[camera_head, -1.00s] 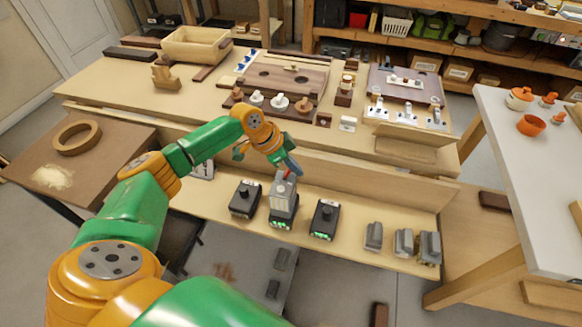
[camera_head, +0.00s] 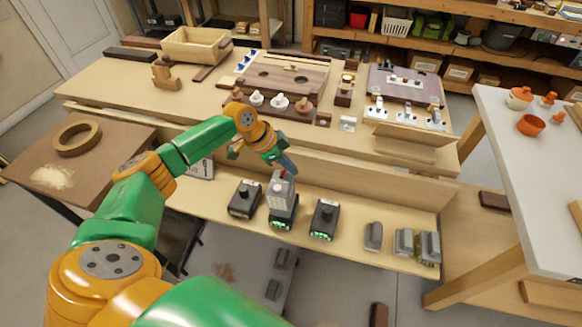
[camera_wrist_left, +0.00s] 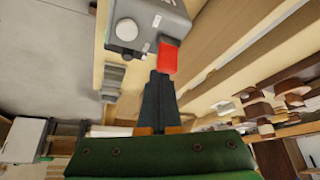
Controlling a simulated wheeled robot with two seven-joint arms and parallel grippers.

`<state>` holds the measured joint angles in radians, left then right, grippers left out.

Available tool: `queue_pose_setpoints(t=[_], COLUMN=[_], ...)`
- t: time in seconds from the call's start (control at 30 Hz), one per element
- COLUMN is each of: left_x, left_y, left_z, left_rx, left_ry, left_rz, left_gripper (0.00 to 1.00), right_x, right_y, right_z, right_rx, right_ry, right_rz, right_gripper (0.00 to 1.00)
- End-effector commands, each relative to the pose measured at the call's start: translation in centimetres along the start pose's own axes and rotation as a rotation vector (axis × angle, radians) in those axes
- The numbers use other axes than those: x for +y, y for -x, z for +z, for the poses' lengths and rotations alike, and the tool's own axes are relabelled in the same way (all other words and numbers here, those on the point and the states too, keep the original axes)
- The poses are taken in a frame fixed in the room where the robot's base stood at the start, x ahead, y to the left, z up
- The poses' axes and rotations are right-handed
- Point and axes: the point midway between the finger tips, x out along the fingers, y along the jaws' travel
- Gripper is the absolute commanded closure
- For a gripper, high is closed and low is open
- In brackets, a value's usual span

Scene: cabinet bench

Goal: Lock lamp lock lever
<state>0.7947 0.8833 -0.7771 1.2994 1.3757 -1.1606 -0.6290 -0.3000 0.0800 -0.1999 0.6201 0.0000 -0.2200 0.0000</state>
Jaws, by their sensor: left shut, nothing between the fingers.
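A grey block-shaped device (camera_head: 281,193) stands upright on a black base with green lights on the lower shelf of the bench. A small red lever (camera_head: 283,173) sits at its top. In the left wrist view the red lever (camera_wrist_left: 168,56) sticks out from the grey body (camera_wrist_left: 150,22), beside a round white knob. My left gripper (camera_head: 290,167) is shut and empty, with its dark fingertips right at the red lever. In the left wrist view the fingers (camera_wrist_left: 160,76) end against or just short of it; contact cannot be told. My right gripper is not in view.
Black charger-like units (camera_head: 244,199) and (camera_head: 324,218) with lights stand on either side of the device. Several grey blocks (camera_head: 373,236) stand farther right on the shelf. A raised wooden board (camera_head: 350,180) runs behind them.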

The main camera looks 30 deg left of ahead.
Motion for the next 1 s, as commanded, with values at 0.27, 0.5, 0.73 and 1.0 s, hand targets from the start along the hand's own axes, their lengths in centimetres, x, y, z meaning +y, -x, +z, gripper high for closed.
queue_pose_setpoints(t=[0.27, 0.5, 0.73, 1.0], left_x=[-0.3, -0.6, -0.9, -1.2], left_y=[0.2, 0.5, 0.7, 1.0], left_z=[0.7, 1.1, 1.6, 2.0], left_rx=[-0.003, -0.002, -0.002, -0.001], left_ry=[0.001, 0.001, 0.001, 0.002], left_rz=[0.001, 0.0, 0.0, 0.0], left_gripper=[1.0, 1.0, 1.0, 1.0], right_x=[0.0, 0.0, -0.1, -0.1], right_y=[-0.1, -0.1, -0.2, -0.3], right_z=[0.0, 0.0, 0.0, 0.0], right_rx=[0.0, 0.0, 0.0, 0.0], right_ry=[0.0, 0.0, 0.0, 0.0], right_rz=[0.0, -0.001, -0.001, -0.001], right_gripper=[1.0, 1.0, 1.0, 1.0])
